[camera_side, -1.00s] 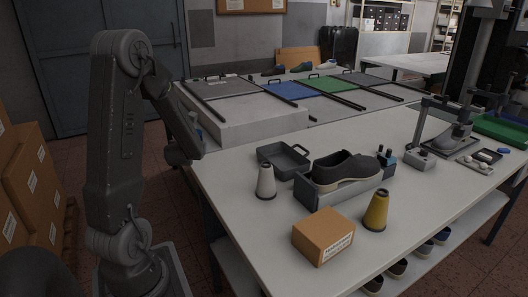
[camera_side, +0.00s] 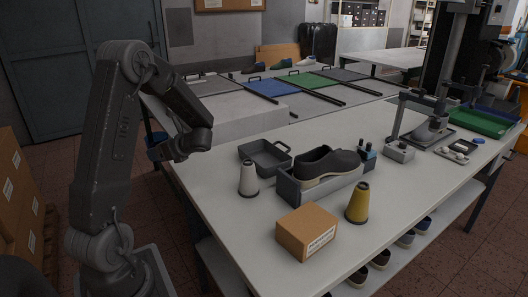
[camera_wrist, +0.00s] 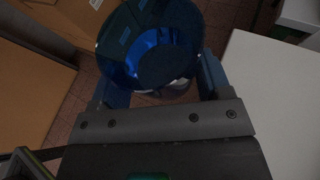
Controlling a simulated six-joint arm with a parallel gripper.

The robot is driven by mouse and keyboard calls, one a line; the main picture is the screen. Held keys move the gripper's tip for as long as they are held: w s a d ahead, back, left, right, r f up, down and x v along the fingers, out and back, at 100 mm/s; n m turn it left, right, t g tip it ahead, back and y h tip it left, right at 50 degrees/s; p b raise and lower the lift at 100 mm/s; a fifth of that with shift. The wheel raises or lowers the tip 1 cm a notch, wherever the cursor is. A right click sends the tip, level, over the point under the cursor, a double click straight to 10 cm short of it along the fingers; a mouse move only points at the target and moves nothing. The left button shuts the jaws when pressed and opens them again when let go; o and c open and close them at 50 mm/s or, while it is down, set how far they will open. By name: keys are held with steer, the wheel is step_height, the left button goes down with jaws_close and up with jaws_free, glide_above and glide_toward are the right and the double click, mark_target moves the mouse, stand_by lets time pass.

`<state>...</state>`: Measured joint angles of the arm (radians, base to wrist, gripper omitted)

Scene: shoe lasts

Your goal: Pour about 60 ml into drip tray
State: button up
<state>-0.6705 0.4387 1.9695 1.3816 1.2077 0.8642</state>
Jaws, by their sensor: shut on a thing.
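In the wrist view a blue, shiny, round open container (camera_wrist: 150,48) is between the two fingers of my gripper (camera_wrist: 158,88). The fingers are shut on it, and I look down into its mouth. How much liquid is inside I cannot tell. In the side view my gripper (camera_side: 166,152) is at the left, past the table's left edge, and a bit of the blue container (camera_side: 154,141) shows beside it. The drip tray appears to be the dark grey, shallow rectangular tray with handles (camera_side: 266,157) on the table, apart from and right of my gripper.
On the white table (camera_side: 238,222), a white cone (camera_side: 248,180), a shoe in a grey holder (camera_side: 290,188), a cardboard box (camera_side: 307,230) and a yellow cone (camera_side: 358,203) stand near the tray. Cartons (camera_side: 15,185) are at the far left. The table's left front is clear.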

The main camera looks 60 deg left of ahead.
steer(key=w+d+f+n+g+h, duration=0.1)
steer(key=w+d+n+g+h, duration=0.1)
steer(key=w+d+n+h, duration=0.5)
steer(key=w+d+f+n+g+h, duration=0.1)
steer(key=w+d+n+g+h, duration=0.1)
steer(key=d+n+h, duration=0.9)
steer(key=w+d+r+n+t+h, duration=0.2)
steer(key=w+r+n+t+h, duration=0.25)
steer(key=w, duration=0.25)
steer(key=w+d+r+n+t+h, duration=0.2)
steer(key=w+r+n+t+h, duration=0.1)
steer(key=w+n+t, duration=0.35)
steer(key=w+a+f+n+t+y, duration=0.1)
steer(key=w+a+n+t, duration=0.25)
steer(key=a, duration=0.25)
steer(key=w+a+n+t+y, duration=0.1)
steer(key=w+a+n+t, duration=0.25)
steer(key=a, duration=0.25)
steer(key=s+a+f+n+t+y, duration=0.1)
steer(key=a+f+n+t+y, duration=0.1)
steer(key=a, duration=0.7)
steer(key=s+a+f+n+t+y, duration=0.2)
steer(key=a+f, duration=0.4)
steer(key=a, duration=0.3)
steer(key=shift+f+n+t+y, duration=0.3)
steer(key=shift+n+t+y, duration=0.25)
steer(key=shift+n, duration=0.35)
steer(key=shift+d+r+g, duration=0.1)
steer(key=shift+d+g, duration=0.05)
steer(key=shift+g, duration=0.1)
